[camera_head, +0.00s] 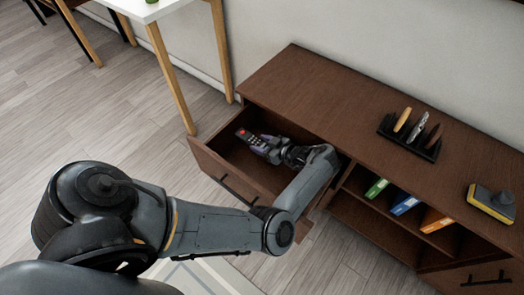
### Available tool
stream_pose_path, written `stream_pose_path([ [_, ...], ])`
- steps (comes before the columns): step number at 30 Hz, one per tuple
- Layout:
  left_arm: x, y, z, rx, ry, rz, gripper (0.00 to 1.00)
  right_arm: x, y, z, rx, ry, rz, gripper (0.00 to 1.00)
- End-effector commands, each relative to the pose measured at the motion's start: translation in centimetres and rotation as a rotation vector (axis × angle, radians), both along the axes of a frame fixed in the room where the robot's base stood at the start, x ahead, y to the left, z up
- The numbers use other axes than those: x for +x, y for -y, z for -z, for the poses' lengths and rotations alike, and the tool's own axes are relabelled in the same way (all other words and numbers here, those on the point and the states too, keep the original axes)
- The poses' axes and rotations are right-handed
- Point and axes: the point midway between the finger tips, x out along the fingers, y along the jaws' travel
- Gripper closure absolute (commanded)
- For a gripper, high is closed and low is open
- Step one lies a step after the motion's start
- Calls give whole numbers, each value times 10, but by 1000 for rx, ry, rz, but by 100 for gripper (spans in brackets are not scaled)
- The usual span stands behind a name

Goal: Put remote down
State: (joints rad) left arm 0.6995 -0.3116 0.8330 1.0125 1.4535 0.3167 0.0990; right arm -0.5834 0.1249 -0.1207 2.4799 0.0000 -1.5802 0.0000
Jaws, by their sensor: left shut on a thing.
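A dark remote (244,135) with a red spot shows over the open drawer of the brown cabinet. My left gripper (259,143) is shut on the remote and reaches into the drawer area from the right. I cannot tell whether the remote touches the drawer floor. The open drawer (216,164) is pulled out at the cabinet's left end, with a dark handle on its front. My right gripper is not in view.
The cabinet top (330,92) holds a black rack (411,138) with several upright items and a yellow-grey box (491,202). Green, blue and orange binders (405,204) stand on the shelf below. A white table (145,8) with wooden legs stands at upper left.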

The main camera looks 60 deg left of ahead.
Motion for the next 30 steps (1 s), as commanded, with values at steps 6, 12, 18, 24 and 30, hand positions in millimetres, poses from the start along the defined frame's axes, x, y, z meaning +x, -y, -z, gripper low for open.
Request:
stream_pose_path([
  [6, 0, 0, 31, -1, -2, 1, 78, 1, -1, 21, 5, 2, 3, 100],
  [12, 0, 0, 32, 0, 0, 0, 78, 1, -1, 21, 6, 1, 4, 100],
  [18, 0, 0, 34, 0, -1, 0, 78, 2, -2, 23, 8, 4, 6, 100],
  [24, 0, 0, 41, 0, -1, 0, 78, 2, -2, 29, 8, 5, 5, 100],
  [30, 0, 0, 44, 0, -1, 0, 78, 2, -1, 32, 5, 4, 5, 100],
])
